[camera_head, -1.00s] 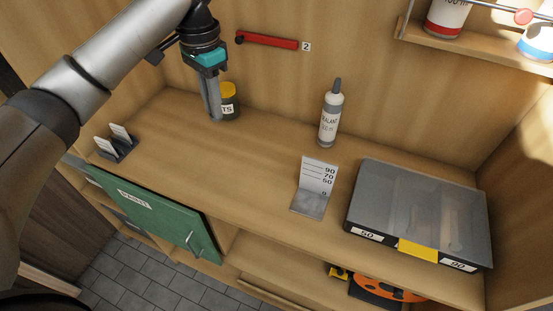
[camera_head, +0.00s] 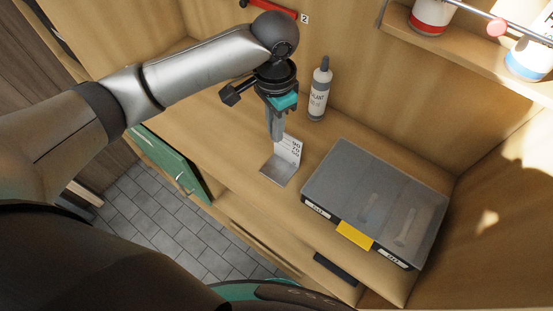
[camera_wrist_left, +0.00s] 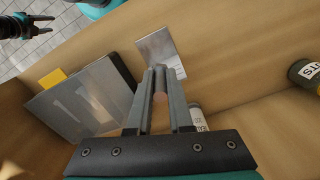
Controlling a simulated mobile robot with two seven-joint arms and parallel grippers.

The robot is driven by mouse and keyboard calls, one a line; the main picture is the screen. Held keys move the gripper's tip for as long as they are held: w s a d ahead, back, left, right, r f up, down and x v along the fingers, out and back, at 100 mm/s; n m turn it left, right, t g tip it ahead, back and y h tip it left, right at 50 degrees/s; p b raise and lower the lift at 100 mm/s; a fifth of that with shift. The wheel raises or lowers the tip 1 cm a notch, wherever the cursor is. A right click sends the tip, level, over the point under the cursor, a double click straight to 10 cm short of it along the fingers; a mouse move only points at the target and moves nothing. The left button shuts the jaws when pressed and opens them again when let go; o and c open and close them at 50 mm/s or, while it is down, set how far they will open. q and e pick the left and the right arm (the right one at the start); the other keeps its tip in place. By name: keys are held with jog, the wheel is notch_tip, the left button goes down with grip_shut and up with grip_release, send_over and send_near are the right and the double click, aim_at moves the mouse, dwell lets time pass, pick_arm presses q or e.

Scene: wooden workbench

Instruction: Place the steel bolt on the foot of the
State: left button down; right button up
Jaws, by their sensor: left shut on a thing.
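The gauge is an L-shaped metal plate with an upright white scale (camera_head: 289,150) and a flat grey foot (camera_head: 277,171) on the bench. The foot also shows in the left wrist view (camera_wrist_left: 158,50). My left gripper (camera_head: 277,138) points down in front of the scale, above the foot. It also shows in the left wrist view (camera_wrist_left: 160,72), its fingers almost together at the tips. It is shut on the steel bolt, which the fingers mostly hide. My right gripper seems to show at the top left of the wrist view (camera_wrist_left: 14,26), over the floor; its jaws are unclear.
A case with a translucent lid (camera_head: 375,185) and yellow latch (camera_head: 354,235) lies right of the gauge. A sealant bottle (camera_head: 318,95) stands behind it. A dark labelled jar (camera_wrist_left: 307,76) shows in the wrist view. A green door (camera_head: 170,160) hangs at the bench front.

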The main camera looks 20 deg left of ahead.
pick_arm(q)
notch_tip(320, 180, down, 14)
jog(key=shift+r+b, duration=0.2)
jog(key=shift+b, duration=0.3)
jog(key=shift+f, duration=0.1)
jog(key=c, duration=0.8)
grip_release()
notch_tip(320, 180, up, 12)
jog(key=shift+r+p, duration=0.15)
jog(key=shift+p, duration=0.2)
